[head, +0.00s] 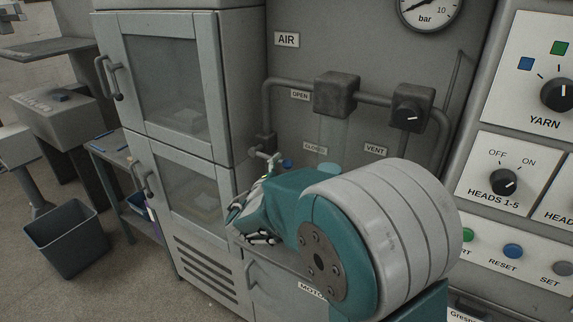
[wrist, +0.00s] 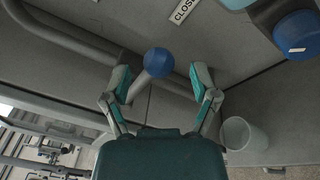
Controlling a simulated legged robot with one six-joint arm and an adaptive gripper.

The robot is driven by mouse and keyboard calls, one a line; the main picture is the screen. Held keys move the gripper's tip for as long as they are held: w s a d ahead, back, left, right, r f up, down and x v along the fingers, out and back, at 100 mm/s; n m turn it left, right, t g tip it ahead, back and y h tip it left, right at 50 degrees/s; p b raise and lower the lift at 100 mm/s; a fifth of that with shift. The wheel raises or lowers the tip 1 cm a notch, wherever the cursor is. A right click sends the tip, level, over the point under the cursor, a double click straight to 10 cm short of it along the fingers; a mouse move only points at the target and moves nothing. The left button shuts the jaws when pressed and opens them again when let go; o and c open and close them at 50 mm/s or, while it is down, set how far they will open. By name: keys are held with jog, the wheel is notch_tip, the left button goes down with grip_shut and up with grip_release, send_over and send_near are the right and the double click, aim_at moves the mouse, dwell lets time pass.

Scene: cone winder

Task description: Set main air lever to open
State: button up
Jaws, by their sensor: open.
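The main air lever ends in a blue ball knob (wrist: 157,62) on a short grey shaft in the wrist view. In the head view the knob (head: 287,163) shows small, near the CLOSED label (head: 315,149) and below the OPEN label (head: 300,95). My gripper (wrist: 160,76) is open, with one finger on each side of the knob and shaft. I see gaps between the fingers and the knob, so it is not gripped. In the head view my gripper (head: 258,203) is partly hidden by my own arm, which also covers the panel's lower part.
A glass-doored cabinet (head: 175,90) stands left of the lever. A control panel with switches (head: 503,183) is at right. In the wrist view a blue round cap (wrist: 298,35) sits upper right.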

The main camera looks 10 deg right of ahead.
jog(key=shift+x, duration=1)
grip_shut()
jog(key=shift+r, duration=0.1)
